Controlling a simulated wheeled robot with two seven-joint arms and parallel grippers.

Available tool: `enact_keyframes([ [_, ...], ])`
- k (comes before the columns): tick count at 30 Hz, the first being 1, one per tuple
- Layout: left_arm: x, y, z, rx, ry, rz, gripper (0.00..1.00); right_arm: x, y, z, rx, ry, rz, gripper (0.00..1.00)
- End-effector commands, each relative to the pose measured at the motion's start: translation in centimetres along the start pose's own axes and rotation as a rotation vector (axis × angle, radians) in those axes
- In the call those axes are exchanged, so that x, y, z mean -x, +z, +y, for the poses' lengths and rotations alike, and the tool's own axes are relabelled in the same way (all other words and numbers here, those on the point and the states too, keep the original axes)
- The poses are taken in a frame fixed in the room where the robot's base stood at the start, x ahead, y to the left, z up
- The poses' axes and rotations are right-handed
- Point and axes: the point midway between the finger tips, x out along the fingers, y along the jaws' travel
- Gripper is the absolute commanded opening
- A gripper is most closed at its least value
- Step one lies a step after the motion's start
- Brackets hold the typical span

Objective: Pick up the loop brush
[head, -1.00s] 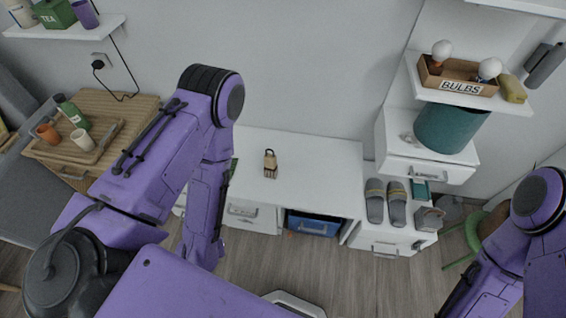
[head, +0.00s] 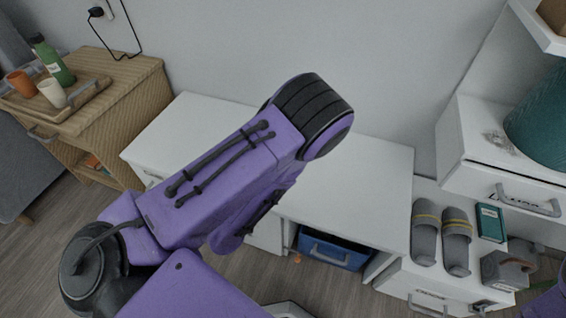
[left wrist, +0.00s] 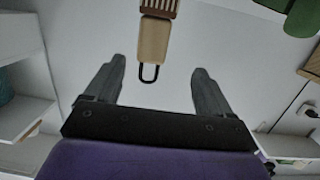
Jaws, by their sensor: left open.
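The loop brush (left wrist: 153,40) shows in the left wrist view at the top middle, over the white desk top. It has a tan wooden handle, a dark loop at its near end and striped bristles at its far end, cut by the frame edge. My left gripper (left wrist: 158,82) is open and empty, its two fingers apart on either side of the loop's line. I cannot tell the height between fingers and brush. In the head view my left arm covers the middle of the white desk (head: 375,180), so the brush and my left gripper are hidden there.
A blue bin (head: 333,250) sits under the desk. Grey slippers (head: 425,235) and a teal box (head: 490,222) stand on the low white cabinet at right. A wicker cabinet at left bears a tray (head: 60,105) with a green bottle (head: 54,62) and cups. A green object (left wrist: 290,15) shows at upper right in the wrist view.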

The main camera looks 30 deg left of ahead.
Motion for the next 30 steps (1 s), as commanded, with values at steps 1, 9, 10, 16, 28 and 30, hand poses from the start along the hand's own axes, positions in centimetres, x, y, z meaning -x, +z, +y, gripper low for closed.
enact_keyframes([
  [1,-0.8,2.0,0.4,-0.003,0.019,0.054,0.83,-3.2,1.3,-0.3,0.0,0.0,0.0,0.0],
  [9,-2.5,0.9,0.9,0.003,0.045,0.17,0.83,-5.9,2.4,-0.5,0.0,0.0,0.001,0.0],
  [10,-2.9,0.8,0.9,0.004,0.044,0.172,0.83,-6.3,2.6,-0.6,0.0,0.0,0.0,0.0],
  [16,-5.8,-0.3,1.1,0.005,0.045,0.165,0.83,-6.9,2.8,-0.6,0.0,0.0,0.0,0.0],
  [28,-11.4,-1.4,1.2,0.004,0.046,0.163,0.83,-7.4,3.0,-0.7,0.0,0.0,0.0,0.0],
  [30,-11.7,-1.4,1.3,0.003,0.047,0.163,0.83,-7.4,3.0,-0.7,0.0,0.0,0.0,0.0],
])
